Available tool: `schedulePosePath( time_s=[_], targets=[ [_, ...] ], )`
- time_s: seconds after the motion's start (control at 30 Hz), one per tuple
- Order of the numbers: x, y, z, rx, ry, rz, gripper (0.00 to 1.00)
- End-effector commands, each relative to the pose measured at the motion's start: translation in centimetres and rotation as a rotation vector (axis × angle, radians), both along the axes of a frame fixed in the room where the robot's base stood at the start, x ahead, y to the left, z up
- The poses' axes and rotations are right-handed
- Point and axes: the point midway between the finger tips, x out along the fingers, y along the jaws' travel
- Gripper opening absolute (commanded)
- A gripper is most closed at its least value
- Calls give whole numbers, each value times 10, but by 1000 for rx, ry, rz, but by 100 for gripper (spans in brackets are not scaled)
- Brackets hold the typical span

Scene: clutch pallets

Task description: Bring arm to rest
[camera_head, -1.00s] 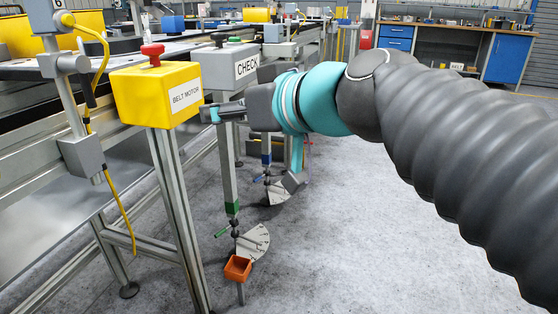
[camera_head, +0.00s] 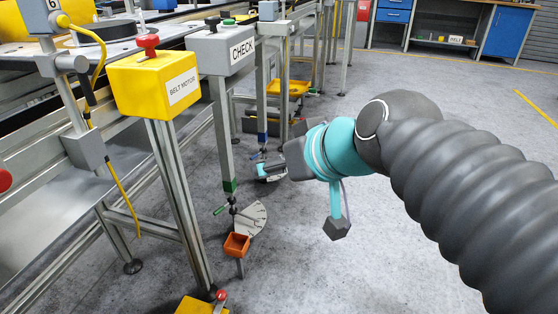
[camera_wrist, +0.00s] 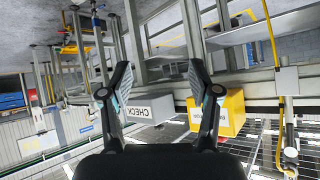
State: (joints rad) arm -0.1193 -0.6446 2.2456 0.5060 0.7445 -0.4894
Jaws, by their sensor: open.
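My arm, grey with a ribbed sleeve and a teal wrist, reaches in from the right in the head view. My gripper (camera_head: 266,171) hangs in free air over the floor, right of and below the CHECK box. In the wrist view its two fingers (camera_wrist: 162,80) are spread apart with nothing between them. The grey CHECK box (camera_head: 222,52) stands on a post; it also shows upside down in the wrist view (camera_wrist: 148,108). The yellow BELT MOTOR box (camera_head: 150,85) with a red button stands left of it.
An orange cup (camera_head: 236,244) and a fan-shaped grey plate (camera_head: 248,218) sit low on the CHECK post. A conveyor frame (camera_head: 105,220) runs along the left. A yellow box (camera_head: 200,305) is at the bottom edge. Floor on the right is clear.

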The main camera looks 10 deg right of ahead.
Motion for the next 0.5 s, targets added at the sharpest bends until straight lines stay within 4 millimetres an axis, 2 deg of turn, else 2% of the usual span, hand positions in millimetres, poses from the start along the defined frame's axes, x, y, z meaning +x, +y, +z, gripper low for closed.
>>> schedulePosePath(
  time_s=[0.37, 0.43, 0.5],
  targets=[
    [-1, -1, -2, 29, 32, -31, 62],
    [-6, -6, -17, 27, 90, -69, 62],
    [-17, -19, -43, -5, 171, -125, 62]
  ],
)
